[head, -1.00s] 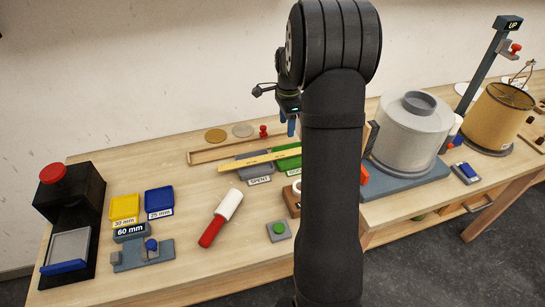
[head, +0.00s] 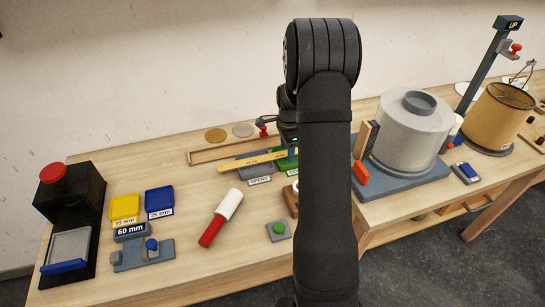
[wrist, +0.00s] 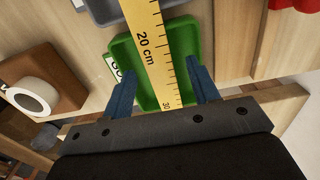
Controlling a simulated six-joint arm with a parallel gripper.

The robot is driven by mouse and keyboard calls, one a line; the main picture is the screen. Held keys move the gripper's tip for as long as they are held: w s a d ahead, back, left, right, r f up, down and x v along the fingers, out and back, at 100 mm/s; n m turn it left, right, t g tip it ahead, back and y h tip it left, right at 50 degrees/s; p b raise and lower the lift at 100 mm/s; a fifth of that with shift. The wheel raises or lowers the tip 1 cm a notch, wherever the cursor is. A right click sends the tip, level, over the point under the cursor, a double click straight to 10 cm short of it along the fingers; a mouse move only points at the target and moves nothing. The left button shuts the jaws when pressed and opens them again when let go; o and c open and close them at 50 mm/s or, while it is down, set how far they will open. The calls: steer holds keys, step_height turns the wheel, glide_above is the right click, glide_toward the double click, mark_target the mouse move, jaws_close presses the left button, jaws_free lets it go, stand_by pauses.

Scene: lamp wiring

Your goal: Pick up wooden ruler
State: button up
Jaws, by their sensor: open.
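The wooden ruler (head: 250,161) is a long yellow strip with black marks. It lies across the grey tray (head: 241,173) labelled SPENT and the green tray beside it. In the wrist view the ruler (wrist: 155,50) runs up the middle, with its 20 cm and 30 marks showing, over the green tray (wrist: 126,52). My gripper (wrist: 160,85) is open, with one blue finger on each side of the ruler near its 30 end. Both fingers look apart from it. In the head view my arm hides part of the gripper and the green tray.
A wooden-framed tray (head: 205,155) lies behind the ruler. A red-and-white cylinder (head: 221,217) lies in front. A roll of white tape on a wooden block (wrist: 32,95) is left in the wrist view. A large grey drum (head: 411,135) stands right of my arm.

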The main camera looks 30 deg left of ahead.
steer(key=c, duration=1.1)
steer(key=shift+o, duration=0.2)
step_height(320, 180, up, 10)
steer(key=w+d+r+n, duration=0.2)
steer(key=w+d+r, duration=0.3)
steer(key=d+r, duration=0.75)
steer(key=d+r+n, duration=0.1)
steer(key=d+n, duration=0.2)
steer(key=d, duration=0.6)
steer(key=s+d+r+n, duration=0.1)
steer(key=d+n, duration=0.3)
steer(key=d, duration=0.4)
steer(key=shift+d+r, duration=0.4)
steer(key=shift+r, duration=0.4)
